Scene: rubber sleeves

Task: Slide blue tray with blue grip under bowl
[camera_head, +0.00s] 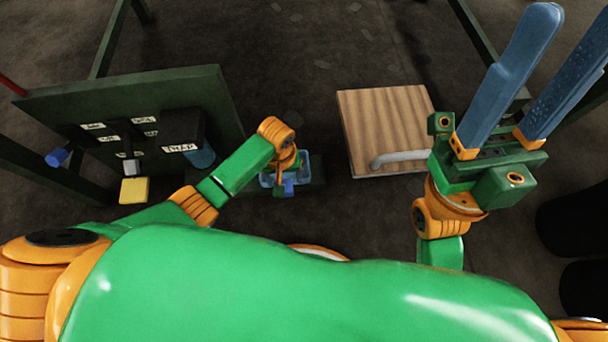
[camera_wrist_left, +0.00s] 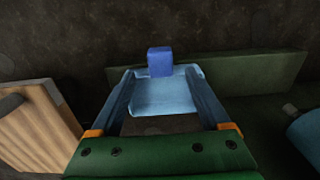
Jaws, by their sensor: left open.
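The light blue tray (camera_head: 267,180) sits low in the middle of the head view, partly hidden by my left gripper (camera_head: 285,183). Its darker blue grip (camera_head: 289,189) is a small block on the near side. In the left wrist view, the tray (camera_wrist_left: 165,97) lies between my open left fingers (camera_wrist_left: 160,76), and the block-shaped grip (camera_wrist_left: 160,62) stands just beyond the fingertips, apart from them. A rounded blue vessel (camera_head: 203,155), perhaps the bowl, is partly hidden under a black box. It shows at the wrist view's right edge (camera_wrist_left: 306,131). My right gripper (camera_head: 568,40) is raised, open and empty.
A wooden board (camera_head: 385,120) with a pale handle (camera_head: 400,157) lies right of the tray. Dark floor separates them.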

